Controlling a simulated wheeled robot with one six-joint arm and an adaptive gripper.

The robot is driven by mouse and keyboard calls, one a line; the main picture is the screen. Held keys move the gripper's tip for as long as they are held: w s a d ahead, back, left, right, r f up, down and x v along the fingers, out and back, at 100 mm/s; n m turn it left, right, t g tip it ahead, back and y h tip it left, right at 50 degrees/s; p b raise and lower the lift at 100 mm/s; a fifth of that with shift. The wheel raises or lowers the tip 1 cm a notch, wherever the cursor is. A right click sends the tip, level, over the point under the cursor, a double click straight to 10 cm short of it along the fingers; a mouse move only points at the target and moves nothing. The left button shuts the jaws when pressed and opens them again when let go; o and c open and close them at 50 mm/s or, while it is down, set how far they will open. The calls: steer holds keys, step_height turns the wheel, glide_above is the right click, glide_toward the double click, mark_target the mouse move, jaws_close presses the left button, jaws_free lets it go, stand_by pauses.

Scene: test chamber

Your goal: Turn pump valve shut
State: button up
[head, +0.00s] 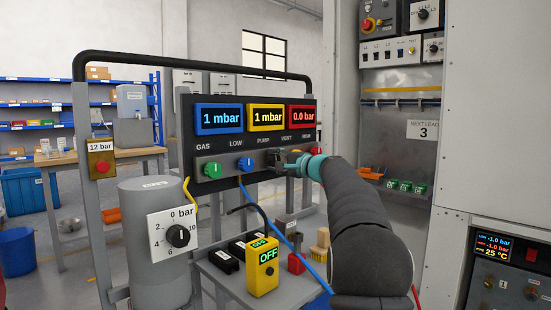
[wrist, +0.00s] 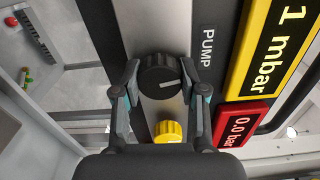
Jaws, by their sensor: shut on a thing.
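The pump valve is a black round knob (wrist: 160,72) under the PUMP label on the panel (wrist: 140,22). A white pointer line on its face points to the right in the wrist view. My gripper (wrist: 163,76) has one finger on each side of this knob and is shut on it. In the head view my gripper (head: 283,160) is at the panel below the PUMP label and covers most of the knob.
A yellow knob (wrist: 168,131) sits close beside the pump knob. A green knob (head: 212,170) and a blue knob (head: 245,164) are to the left. Displays read 1 mbar (head: 219,119), 1 mbar (head: 266,118) and 0.0 bar (head: 303,116). A yellow box reading OFF (head: 262,278) stands below.

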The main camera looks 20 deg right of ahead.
steer(key=shift+m+p, duration=0.4)
steer(key=shift+m, duration=0.7)
steer(key=o, duration=1.1)
steer(key=shift+o, duration=0.2)
steer(key=shift+s+d, duration=0.1)
steer(key=v, duration=1.1)
steer(key=shift+s, duration=0.4)
steer(key=shift+d, duration=0.1)
